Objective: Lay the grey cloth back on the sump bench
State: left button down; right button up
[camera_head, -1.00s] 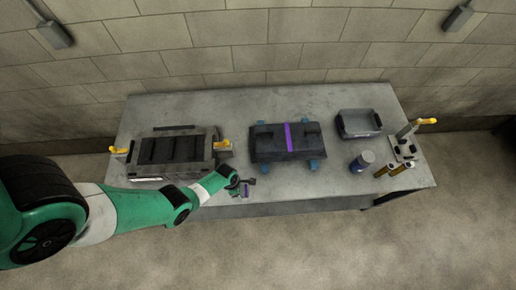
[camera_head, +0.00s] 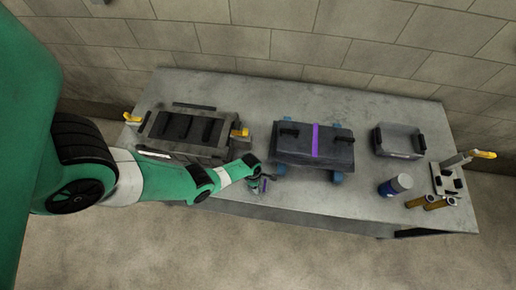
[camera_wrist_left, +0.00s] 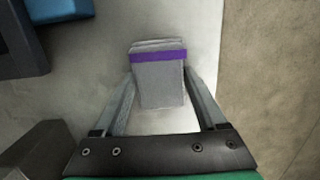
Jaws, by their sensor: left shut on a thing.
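The grey cloth (camera_wrist_left: 158,80) is a folded pad with a purple band across it. In the left wrist view it sits between the two fingers of my left gripper (camera_wrist_left: 160,88), which is shut on it. In the head view my left gripper (camera_head: 260,179) is at the front edge of the bench, and the cloth is small and mostly hidden there. The bench (camera_head: 330,205) is a grey table. I cannot tell whether the cloth touches its top. My right gripper is not in view.
A dark block with slots (camera_head: 188,130) is left of the gripper. A dark box with a purple stripe (camera_head: 335,150) on blue feet is to the right. Farther right are a grey bin (camera_head: 398,142), a blue-and-white can (camera_head: 394,186) and a fixture with a yellow handle (camera_head: 450,178).

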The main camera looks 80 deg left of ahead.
pick_arm(q)
grip_release()
jog(key=shift+f, duration=0.1)
notch_tip(320, 180, up, 12)
jog(key=s+p, duration=0.1)
jog(key=p, duration=1)
jog(key=shift+a+p, duration=0.3)
jog(key=shift+p, duration=0.05)
jog(key=shift+r, duration=0.2)
